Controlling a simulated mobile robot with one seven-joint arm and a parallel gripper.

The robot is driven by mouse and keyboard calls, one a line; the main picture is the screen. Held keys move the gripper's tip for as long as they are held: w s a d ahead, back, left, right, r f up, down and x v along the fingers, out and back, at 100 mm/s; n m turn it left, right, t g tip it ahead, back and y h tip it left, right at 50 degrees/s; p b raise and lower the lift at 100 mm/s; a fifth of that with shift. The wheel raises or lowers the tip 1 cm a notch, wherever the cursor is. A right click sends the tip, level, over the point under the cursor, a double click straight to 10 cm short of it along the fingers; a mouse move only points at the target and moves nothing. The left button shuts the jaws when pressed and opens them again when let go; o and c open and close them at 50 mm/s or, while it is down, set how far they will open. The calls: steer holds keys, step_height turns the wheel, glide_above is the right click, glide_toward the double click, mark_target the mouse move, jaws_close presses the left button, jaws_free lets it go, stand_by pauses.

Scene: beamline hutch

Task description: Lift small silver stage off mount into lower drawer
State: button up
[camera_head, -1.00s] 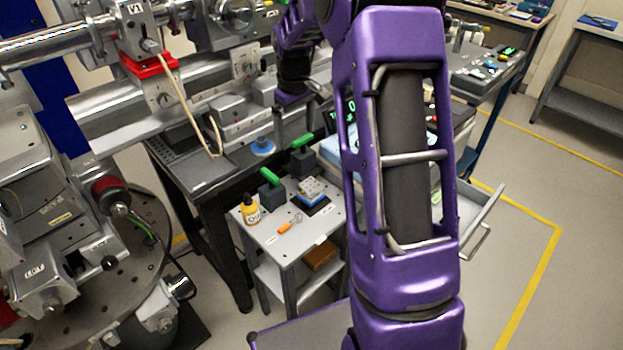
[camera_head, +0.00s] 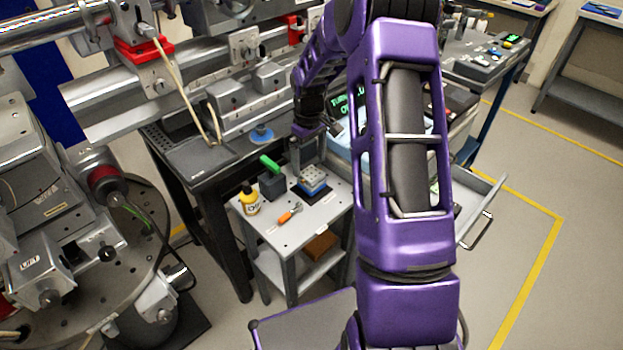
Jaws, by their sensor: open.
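The small silver stage (camera_head: 314,175) is a silver plate with holes on a blue block. It sits on a dark pad on top of a small grey cart (camera_head: 281,236). My gripper (camera_head: 305,155) points down just behind and above the stage, with its jaws open and empty. I cannot tell whether a finger touches the stage. An open drawer (camera_head: 486,196) with a bar handle sticks out to the right of my arm. My arm hides most of its inside, and I cannot tell which drawer level it is.
A yellow bottle (camera_head: 250,203), an orange-handled tool (camera_head: 289,214) and a green-handled block (camera_head: 271,183) stand or lie around the stage. The dark bench (camera_head: 196,160) with beamline hardware is behind left. Open floor lies at right.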

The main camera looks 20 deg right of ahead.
mark_target(311, 173)
steer(key=f, duration=0.5)
steer(key=shift+s+d+f+b, duration=0.1)
steer(key=shift+s+d+b, duration=0.1)
steer(key=shift+s+b, duration=0.1)
steer(key=shift+w, duration=0.1)
jaws_close()
